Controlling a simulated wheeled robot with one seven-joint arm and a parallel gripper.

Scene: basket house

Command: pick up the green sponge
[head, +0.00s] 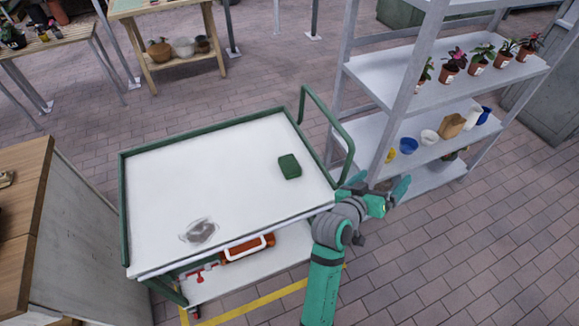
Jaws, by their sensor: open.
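The green sponge (289,166) lies on the white top of the cart (200,165), toward its right side near the green handle. My gripper (400,188) is at the cart's front right corner, beyond the edge and pointing right, away from the sponge. It is open, and I see nothing held in it. The sponge is fully visible and apart from my gripper.
A clear, greyish object (200,231) lies near the cart's front edge. The green handle (328,130) rises at the cart's right end. A metal shelf (385,70) with potted plants stands right. A wooden cabinet (85,235) stands left. The cart top is mostly clear.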

